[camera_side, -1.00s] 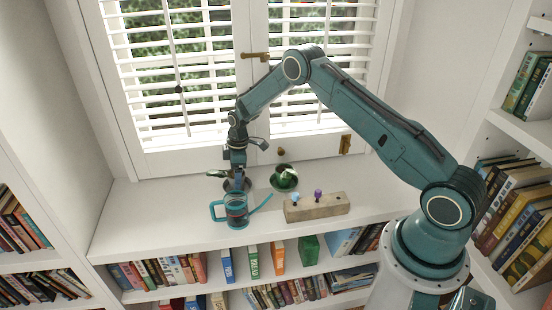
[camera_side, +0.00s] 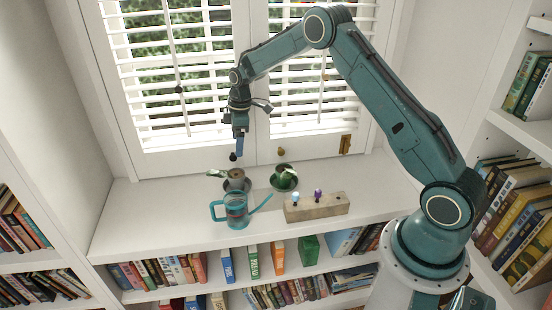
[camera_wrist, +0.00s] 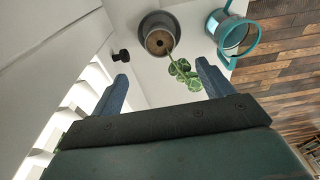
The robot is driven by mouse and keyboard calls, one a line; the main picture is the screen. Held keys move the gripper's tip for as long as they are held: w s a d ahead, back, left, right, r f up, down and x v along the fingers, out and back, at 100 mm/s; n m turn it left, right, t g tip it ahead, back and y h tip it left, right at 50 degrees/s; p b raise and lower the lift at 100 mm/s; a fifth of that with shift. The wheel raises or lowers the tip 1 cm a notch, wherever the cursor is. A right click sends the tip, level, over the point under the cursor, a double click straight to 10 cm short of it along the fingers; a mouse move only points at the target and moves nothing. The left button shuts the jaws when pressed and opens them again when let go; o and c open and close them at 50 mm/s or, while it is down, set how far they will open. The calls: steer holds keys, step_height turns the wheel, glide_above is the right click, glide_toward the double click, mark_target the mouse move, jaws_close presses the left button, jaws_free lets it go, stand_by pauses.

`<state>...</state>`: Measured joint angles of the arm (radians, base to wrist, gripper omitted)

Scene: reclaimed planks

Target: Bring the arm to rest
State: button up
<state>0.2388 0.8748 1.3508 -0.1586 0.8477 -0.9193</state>
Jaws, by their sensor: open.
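My gripper (camera_side: 238,147) hangs in the air above the white window ledge (camera_side: 150,215), in front of the window. In the wrist view its two blue fingers (camera_wrist: 162,72) stand wide apart with nothing held between them. Below it, a grey-brown pot (camera_side: 237,183) with a leafy plant stands on the ledge. The pot (camera_wrist: 158,22) and the plant's green leaves (camera_wrist: 184,70) also show beyond the fingers in the wrist view, apart from them.
A teal watering can (camera_side: 236,212) stands in front of the pot. A second green plant (camera_side: 284,177) sits to the right, behind a wooden block (camera_side: 316,207) with two coloured pegs. White shutters (camera_side: 170,90) rise close behind my gripper. Bookshelves (camera_side: 520,220) flank the ledge.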

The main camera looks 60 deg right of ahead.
steer(key=shift+r, duration=0.2)
steer(key=s+a+r+m+t, duration=0.15)
steer(key=s+a+r, duration=0.25)
steer(key=s+r, duration=0.55)
steer(key=s+a+r+m+t, duration=0.1)
steer(key=s+a+r+m, duration=0.2)
steer(key=s+r, duration=0.65)
steer(key=s+a+r+m+t, duration=0.1)
steer(key=s+a+r+m, duration=0.1)
steer(key=s, duration=0.8)
steer(key=s+a+r+m+t+h, duration=0.1)
steer(key=s+r+m, duration=0.1)
steer(key=s, duration=0.8)
steer(key=shift+a+r+m, duration=0.15)
steer(key=shift+a+m, duration=0.2)
